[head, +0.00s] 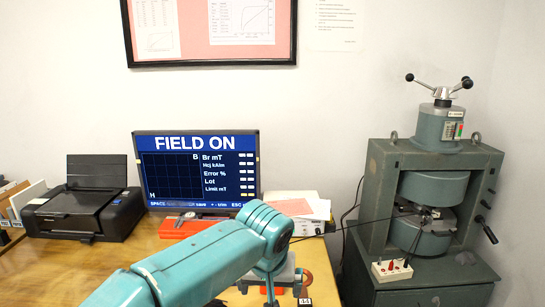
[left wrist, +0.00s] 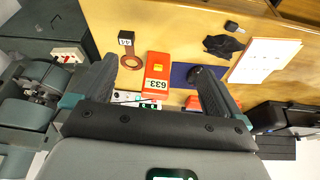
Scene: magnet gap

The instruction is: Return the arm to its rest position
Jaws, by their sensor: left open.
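My left arm (head: 215,262) comes in from the lower left of the head view, rises to its elbow and bends down in front of the desk. Its fingers cannot be made out there. In the left wrist view my left gripper (left wrist: 157,68) is open, its two dark fingers wide apart. An orange block marked 633 (left wrist: 157,72) shows between the fingers, on the desk beyond them, with no finger seen touching it. My right gripper is in neither view.
The magnet press (head: 420,190) stands at the right, with a small switch box (head: 391,270) on its cabinet. A monitor (head: 197,170) reads FIELD ON. A printer (head: 85,210) is at the left. A brown ring (left wrist: 131,62) and a white sheet (left wrist: 272,60) lie on the desk.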

